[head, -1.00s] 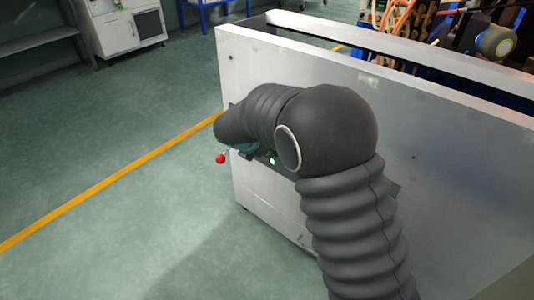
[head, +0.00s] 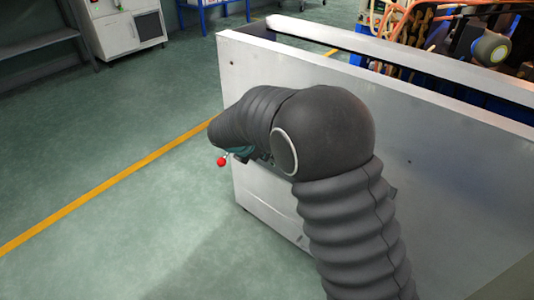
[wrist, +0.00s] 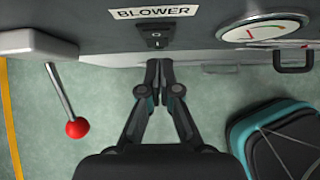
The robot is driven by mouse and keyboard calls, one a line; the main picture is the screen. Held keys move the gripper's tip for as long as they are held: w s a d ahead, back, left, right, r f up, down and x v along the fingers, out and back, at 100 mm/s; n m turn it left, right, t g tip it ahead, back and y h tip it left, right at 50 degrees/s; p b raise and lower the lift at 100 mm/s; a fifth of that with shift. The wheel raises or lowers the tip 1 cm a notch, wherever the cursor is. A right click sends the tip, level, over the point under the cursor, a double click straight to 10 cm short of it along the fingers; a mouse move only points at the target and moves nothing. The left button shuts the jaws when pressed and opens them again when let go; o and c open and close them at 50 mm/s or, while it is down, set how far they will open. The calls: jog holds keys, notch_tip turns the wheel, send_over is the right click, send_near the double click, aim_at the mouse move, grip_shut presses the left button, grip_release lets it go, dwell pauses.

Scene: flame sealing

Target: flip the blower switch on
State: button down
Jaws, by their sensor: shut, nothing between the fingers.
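The blower switch (wrist: 153,37) is a small black rocker on the grey panel, under a white label (wrist: 153,12) that reads BLOWER. In the wrist view my gripper (wrist: 159,64) is shut and empty, its fingertips just below the switch in the picture. I cannot tell whether the tips touch it. Which way the rocker is set is too small to tell. In the head view my arm hides the switch and most of the gripper.
A lever with a red ball knob (wrist: 77,128) sticks out left of the gripper; it also shows in the head view (head: 222,161). A round gauge (wrist: 264,29) and a black handle (wrist: 293,60) are to the right. A teal and black object (wrist: 275,140) is at lower right.

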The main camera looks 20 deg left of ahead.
jog(key=s+v, duration=0.1)
jog(key=v, duration=1)
jog(key=shift+a+f, duration=0.25)
jog(key=shift+f, duration=0.1)
